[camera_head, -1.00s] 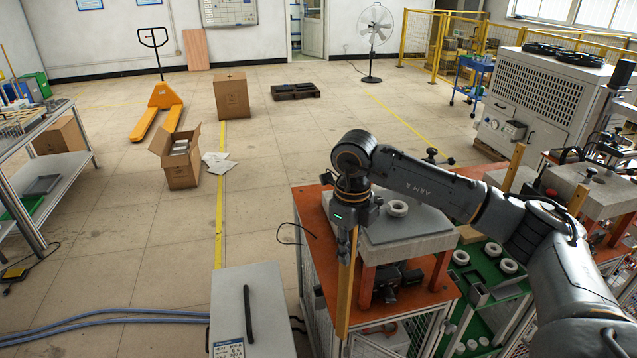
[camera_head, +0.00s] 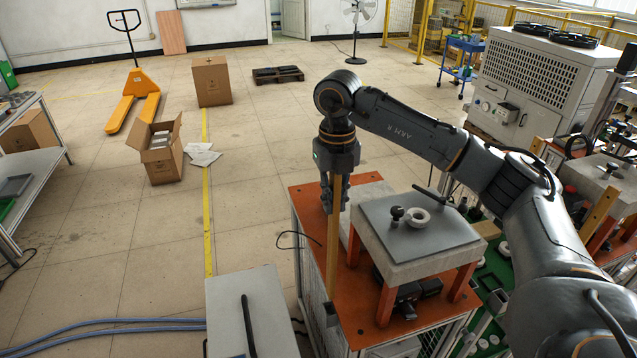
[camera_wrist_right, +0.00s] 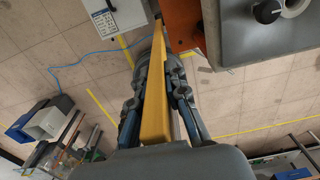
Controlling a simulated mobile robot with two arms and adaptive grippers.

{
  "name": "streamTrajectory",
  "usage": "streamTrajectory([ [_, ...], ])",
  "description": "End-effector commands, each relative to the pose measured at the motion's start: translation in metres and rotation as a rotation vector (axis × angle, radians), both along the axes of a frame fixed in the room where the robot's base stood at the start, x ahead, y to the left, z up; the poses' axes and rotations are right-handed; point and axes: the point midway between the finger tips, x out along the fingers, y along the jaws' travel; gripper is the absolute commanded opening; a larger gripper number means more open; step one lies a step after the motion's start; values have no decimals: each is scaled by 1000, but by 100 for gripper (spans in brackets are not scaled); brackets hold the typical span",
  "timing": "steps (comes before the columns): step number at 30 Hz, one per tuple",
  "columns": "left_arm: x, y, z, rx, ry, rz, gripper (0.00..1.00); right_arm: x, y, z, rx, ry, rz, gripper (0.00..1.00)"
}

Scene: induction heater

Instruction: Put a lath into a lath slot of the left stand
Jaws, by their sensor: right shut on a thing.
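My right gripper (camera_head: 335,197) is shut on a wooden lath (camera_head: 332,255) and holds it nearly upright, pointing down. In the wrist view the yellow-brown lath (camera_wrist_right: 155,112) runs between the fingers. The left stand (camera_head: 372,318) has an orange top with a raised grey slab on orange legs. The lath hangs in front of the left part of this stand, with its lower end close to a small grey bracket (camera_head: 330,316) at the stand's left edge. I cannot tell whether they touch. My left gripper is not in view.
A grey cabinet with a black handle (camera_head: 248,325) stands left of the stand. A knob (camera_head: 397,213) and a pale ring (camera_head: 418,218) sit on the slab. Another lath (camera_head: 599,215) stands at the right. The floor at the left has open room, with a cardboard box (camera_head: 160,158).

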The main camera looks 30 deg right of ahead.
Motion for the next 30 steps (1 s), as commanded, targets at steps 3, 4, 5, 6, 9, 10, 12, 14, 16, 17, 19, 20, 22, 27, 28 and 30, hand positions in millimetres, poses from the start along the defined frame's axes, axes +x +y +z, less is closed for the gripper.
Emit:
streamTrajectory([
  [3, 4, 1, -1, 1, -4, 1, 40, 0, 0, -1, 0, 0, 1, 0],
  [4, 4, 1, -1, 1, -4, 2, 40, 0, 0, -2, 0, 0, 1, 0],
  [5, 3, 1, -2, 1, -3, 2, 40, 0, 0, -3, 0, 0, 1, 0],
  [6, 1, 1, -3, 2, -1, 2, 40, 0, 0, -4, 0, 0, 1, 0],
  [9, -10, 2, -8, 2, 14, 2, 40, 0, 0, -10, -1, 0, 1, 0],
  [10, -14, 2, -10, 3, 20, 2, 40, 0, 0, -12, -1, 1, 1, 0],
  [12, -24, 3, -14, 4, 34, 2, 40, -1, 0, -18, -1, 1, 1, 0],
  [14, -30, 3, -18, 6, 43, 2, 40, -1, 0, -24, -1, 1, 1, 0],
  [16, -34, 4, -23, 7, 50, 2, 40, -1, 0, -31, -1, 1, 1, 0],
  [17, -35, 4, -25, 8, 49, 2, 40, -1, 0, -34, -1, 1, 2, 0],
  [19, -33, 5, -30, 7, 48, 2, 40, -1, 0, -41, -1, 1, 2, 0],
  [20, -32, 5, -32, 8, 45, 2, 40, -1, 0, -44, -1, 1, 2, 0],
  [22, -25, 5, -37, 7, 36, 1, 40, -1, 0, -51, -1, 1, 2, 0],
  [27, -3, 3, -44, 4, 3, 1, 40, -1, 0, -64, -1, 0, 2, 0],
  [28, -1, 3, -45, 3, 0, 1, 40, -1, 0, -65, -1, 0, 2, 0],
  [30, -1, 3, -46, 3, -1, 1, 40, -1, 0, -67, -1, -1, 2, 0],
])
